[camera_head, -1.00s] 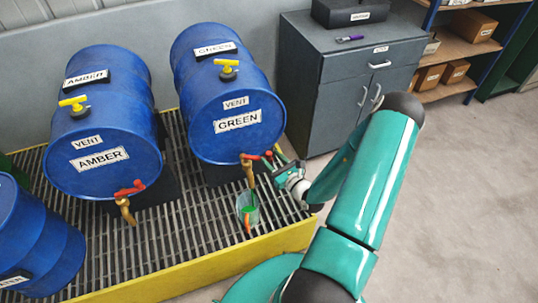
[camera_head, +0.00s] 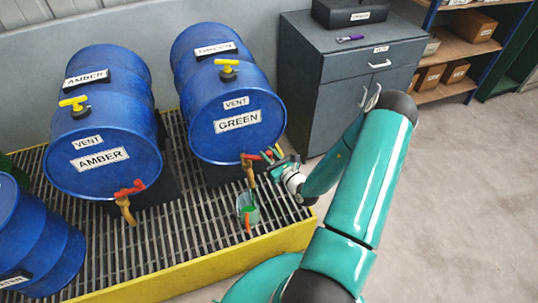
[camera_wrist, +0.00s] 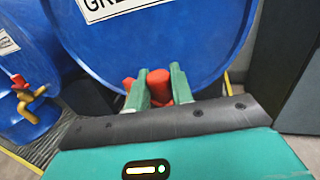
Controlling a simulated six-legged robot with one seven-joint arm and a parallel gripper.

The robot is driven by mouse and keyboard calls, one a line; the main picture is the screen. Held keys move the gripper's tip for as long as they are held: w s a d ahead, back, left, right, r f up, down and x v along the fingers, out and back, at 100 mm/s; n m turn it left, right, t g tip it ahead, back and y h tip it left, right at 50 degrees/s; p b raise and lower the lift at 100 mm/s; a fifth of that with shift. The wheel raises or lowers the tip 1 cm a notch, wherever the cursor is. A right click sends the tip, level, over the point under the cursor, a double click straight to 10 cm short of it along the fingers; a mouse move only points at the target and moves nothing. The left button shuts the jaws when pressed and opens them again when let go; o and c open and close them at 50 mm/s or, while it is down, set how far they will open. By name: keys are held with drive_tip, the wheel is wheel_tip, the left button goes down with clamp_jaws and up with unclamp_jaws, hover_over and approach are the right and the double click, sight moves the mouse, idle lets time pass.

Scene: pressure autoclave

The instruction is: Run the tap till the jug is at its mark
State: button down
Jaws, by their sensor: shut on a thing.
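The blue GREEN drum (camera_head: 232,105) lies on its side with a brass tap (camera_head: 248,172) low on its front. The tap's red handle (camera_head: 247,156) sits across its top. My gripper (camera_head: 271,154) is at the right end of this handle; in the wrist view my green fingers are shut on the red handle (camera_wrist: 159,86). The clear jug (camera_head: 240,203) stands on the grating under the spout with green liquid in it. A thin dark line, apparently a stream, runs from spout to jug. The orange part (camera_head: 248,221) shows on the jug's front; the exact level against a mark is too small to read.
The AMBER drum (camera_head: 100,120) with its own red-handled tap (camera_head: 127,195) lies to the left, and another blue drum (camera_head: 32,235) is at the lower left. Yellow-edged grating (camera_head: 185,235) lies below. A grey cabinet (camera_head: 335,95) stands behind my arm; floor at right is clear.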

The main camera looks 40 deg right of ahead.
drive_tip(key=shift+w+d+n+g+y, duration=0.4)
drive_tip(key=shift+w+n+y, duration=0.25)
drive_tip(key=shift+n+y, duration=0.6)
drive_tip(key=shift+w+d+n+g+y, duration=0.4)
drive_tip(key=shift+w+n+y, duration=0.3)
drive_tip(key=shift+y, duration=1)
drive_tip(key=shift+w+d+n+g+y, duration=0.3)
drive_tip(key=shift+w+n+g+y, duration=0.25)
drive_tip(key=shift+n+y, duration=0.7)
drive_tip(key=c, duration=1.3)
unclamp_jaws()
drive_tip(key=shift+o, duration=0.2)
drive_tip(key=v, duration=1.3)
drive_tip(key=shift+s+d, duration=0.25)
drive_tip(key=shift+d, duration=0.1)
drive_tip(key=shift+f, duration=0.15)
